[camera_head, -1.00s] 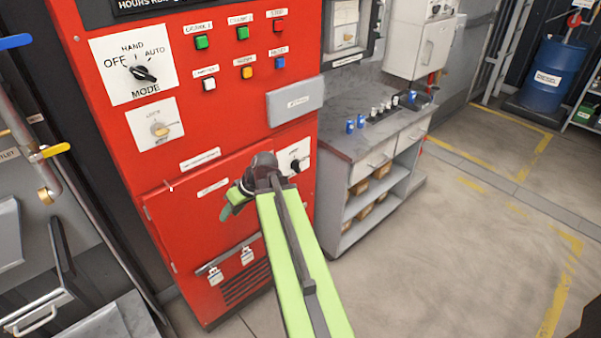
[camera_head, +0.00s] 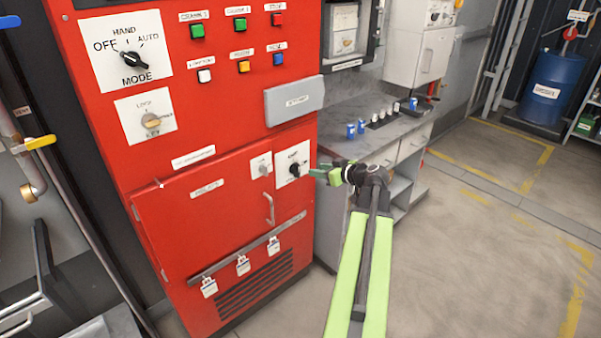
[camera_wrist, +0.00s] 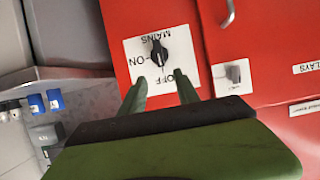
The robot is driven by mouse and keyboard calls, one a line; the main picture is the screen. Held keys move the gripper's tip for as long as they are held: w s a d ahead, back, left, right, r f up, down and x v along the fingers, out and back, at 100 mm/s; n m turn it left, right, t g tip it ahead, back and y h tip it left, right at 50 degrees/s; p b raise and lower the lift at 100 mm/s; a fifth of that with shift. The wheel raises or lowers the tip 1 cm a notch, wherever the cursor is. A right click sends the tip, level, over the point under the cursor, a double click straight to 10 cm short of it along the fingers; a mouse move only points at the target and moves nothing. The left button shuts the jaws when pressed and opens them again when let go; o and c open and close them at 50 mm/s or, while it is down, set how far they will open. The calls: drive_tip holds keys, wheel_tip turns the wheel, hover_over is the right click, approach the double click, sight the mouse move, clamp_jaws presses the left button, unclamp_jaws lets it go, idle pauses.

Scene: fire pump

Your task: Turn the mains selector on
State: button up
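The mains selector (camera_head: 295,168) is a black knob on a white plate at the right edge of the red cabinet. In the wrist view the selector (camera_wrist: 158,52) appears upside down, with MAINS above it, ON at left and OFF below. Its grip bar lies roughly along the line to OFF. My gripper (camera_head: 320,172) is just right of the plate in the head view. In the wrist view its two green fingers (camera_wrist: 159,86) are apart and empty. They point at the plate, below the knob in the picture, and contact with it cannot be told.
A small grey knob (camera_head: 263,167) sits left of the selector, above a door handle (camera_head: 269,209). A grey box (camera_head: 294,101) juts out above. A grey workbench (camera_head: 390,136) stands to the right. The floor at right is clear.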

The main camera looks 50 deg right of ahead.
sight(299, 167)
drive_tip(key=b+x, duration=0.3)
drive_tip(key=x, duration=0.8)
drive_tip(key=shift+w+f+b, duration=0.2)
drive_tip(key=shift+w+b, duration=0.05)
drive_tip(key=shift+b, duration=0.1)
drive_tip(key=shift+r, duration=0.1)
clamp_jaws()
